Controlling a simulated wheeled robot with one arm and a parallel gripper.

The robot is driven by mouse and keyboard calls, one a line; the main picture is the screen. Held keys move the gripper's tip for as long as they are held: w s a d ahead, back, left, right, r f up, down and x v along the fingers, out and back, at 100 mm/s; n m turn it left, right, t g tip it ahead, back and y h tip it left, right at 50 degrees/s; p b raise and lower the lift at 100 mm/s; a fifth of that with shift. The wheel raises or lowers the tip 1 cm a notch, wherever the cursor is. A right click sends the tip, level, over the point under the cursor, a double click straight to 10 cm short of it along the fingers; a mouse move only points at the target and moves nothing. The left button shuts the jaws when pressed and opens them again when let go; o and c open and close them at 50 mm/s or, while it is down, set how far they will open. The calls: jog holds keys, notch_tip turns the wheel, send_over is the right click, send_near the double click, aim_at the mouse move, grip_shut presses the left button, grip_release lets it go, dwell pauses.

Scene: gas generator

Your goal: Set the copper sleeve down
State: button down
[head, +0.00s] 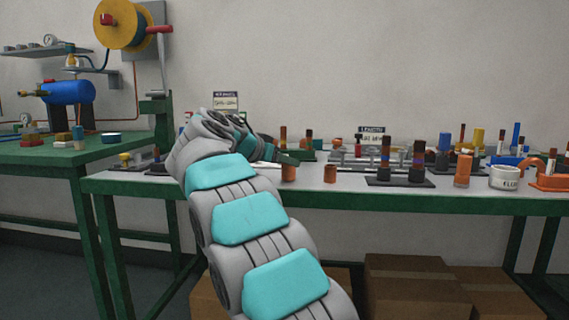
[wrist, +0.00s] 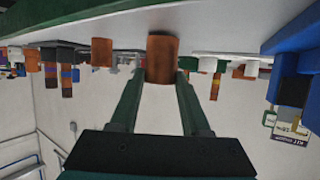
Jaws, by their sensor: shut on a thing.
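The copper sleeve (head: 289,173) is a short copper-brown cylinder near the front edge of the workbench. My gripper (head: 284,158) is shut on it. In the wrist view, which is upside down, the sleeve (wrist: 162,58) sits between the tips of the two dark green fingers (wrist: 162,84). It looks upright and at or close to the bench top (head: 350,186); I cannot tell whether it touches. A second, similar copper cylinder (head: 330,174) stands just to the right, and it also shows in the wrist view (wrist: 101,52).
A dark rack with two dark, banded posts (head: 400,180) stands to the right. Beyond it are an orange cylinder (head: 462,168) and a white labelled tub (head: 503,177). Several small parts stand behind. Cardboard boxes (head: 410,285) lie under the bench.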

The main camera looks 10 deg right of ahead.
jog(key=shift+f, duration=0.1)
jog(key=shift+f, duration=0.1)
jog(key=shift+c, duration=1.9)
grip_release()
jog(key=shift+r, duration=0.2)
jog(key=v, duration=1.2)
